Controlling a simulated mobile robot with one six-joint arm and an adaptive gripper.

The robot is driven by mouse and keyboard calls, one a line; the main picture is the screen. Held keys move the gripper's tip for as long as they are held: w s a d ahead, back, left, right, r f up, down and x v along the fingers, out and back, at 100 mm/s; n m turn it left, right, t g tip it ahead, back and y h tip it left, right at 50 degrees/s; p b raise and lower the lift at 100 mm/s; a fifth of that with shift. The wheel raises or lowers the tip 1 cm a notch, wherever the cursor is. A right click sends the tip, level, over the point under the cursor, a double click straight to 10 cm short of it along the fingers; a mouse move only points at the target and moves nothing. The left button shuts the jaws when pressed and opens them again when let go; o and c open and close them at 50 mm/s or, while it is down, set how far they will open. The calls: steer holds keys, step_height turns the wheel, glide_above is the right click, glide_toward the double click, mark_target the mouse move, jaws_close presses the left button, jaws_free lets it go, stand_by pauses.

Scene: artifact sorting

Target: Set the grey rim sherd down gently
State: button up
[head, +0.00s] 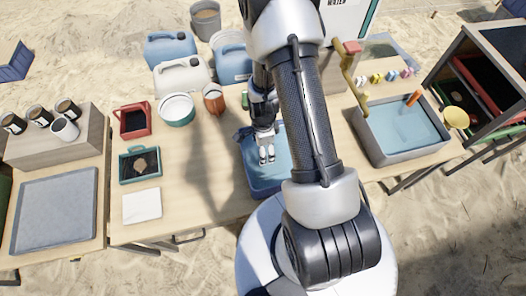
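My gripper (266,156) points down over a blue basin (259,188) in the middle of the table. Its two light fingertips look close together, but I cannot make out whether anything is between them. The grey rim sherd cannot be made out; my arm hides the right part of the basin. A tan piece (141,165), perhaps a sherd, lies on the dark lining of a teal-rimmed tray (122,167) to the left.
A red-rimmed tray (122,134), a white sheet (142,206), a white bowl (176,107) and a reddish-brown jar (213,99) stand left of the basin. A grey water tub (408,156) is at right. Bare tabletop (200,190) lies between the teal tray and basin.

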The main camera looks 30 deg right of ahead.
steer(key=a+r+n+t, duration=0.1)
steer(key=a+r+n, duration=0.15)
steer(key=r, duration=0.65)
steer(key=a+r+n, duration=0.1)
steer(key=r+n, duration=0.3)
steer(key=r, duration=0.5)
steer(key=a+r+n+t, duration=0.1)
steer(key=r+n, duration=0.2)
steer(key=r, duration=0.6)
steer(key=s+a+r+n+t, duration=0.1)
steer(key=s+a+r+n, duration=0.1)
steer(key=s+r+n, duration=0.4)
steer(key=s+a+r+n+t, duration=0.1)
steer(key=s+a+r+n, duration=0.1)
steer(key=s+r+n, duration=0.3)
steer(key=s+r, duration=0.2)
steer(key=s, duration=0.1)
steer(key=shift+a+r+n+t+p, duration=0.3)
steer(key=shift+a+n+p, duration=0.05)
steer(key=shift+a+p, duration=0.05)
step_height(320, 180, down, 2)
steer(key=shift+b, duration=1)
